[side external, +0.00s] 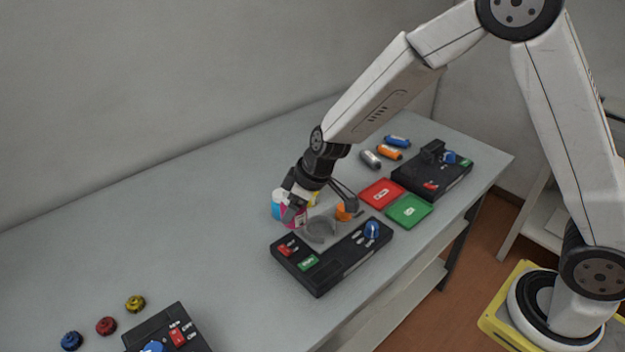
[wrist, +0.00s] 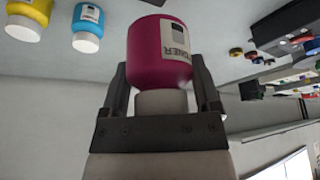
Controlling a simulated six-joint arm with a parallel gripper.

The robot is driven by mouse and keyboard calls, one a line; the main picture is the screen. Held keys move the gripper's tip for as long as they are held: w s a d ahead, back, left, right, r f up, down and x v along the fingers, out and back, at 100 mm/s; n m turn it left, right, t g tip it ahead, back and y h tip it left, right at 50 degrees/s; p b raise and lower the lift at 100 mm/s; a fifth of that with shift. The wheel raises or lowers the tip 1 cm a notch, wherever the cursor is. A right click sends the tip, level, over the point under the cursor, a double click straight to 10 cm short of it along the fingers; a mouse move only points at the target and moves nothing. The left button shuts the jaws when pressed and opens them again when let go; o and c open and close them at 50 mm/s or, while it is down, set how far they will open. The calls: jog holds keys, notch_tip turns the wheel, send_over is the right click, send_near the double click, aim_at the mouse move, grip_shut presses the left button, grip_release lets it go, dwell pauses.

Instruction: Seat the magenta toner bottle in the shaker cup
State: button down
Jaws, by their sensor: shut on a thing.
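The magenta toner bottle (wrist: 153,50) fills the middle of the wrist view, its white label reading TONER. My gripper (wrist: 163,88) is shut on its pale neck or cap end. In the side external view the magenta bottle (side external: 294,217) shows only in part beside my gripper (side external: 296,205), with cyan and yellow bottles close behind. I cannot tell whether the held bottle touches the table. I cannot make out the cup in the wrist view.
A cyan bottle (wrist: 88,25) and a yellow bottle (wrist: 30,14) stand nearby. An orange object (side external: 343,212) is by the cup. Red (side external: 381,193) and green (side external: 409,211) trays lie to the right. Another console (side external: 432,172) stands farther back.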

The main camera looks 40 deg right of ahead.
jog(key=shift+d, duration=0.1)
jog(key=d+f+n, duration=0.1)
jog(key=d, duration=0.6)
jog(key=shift+s, duration=0.2)
jog(key=shift+f, duration=0.25)
jog(key=shift+f, duration=2.4)
jog(key=shift+f, duration=0.9)
dwell(1.1)
grip_release()
jog(key=shift+r, duration=0.15)
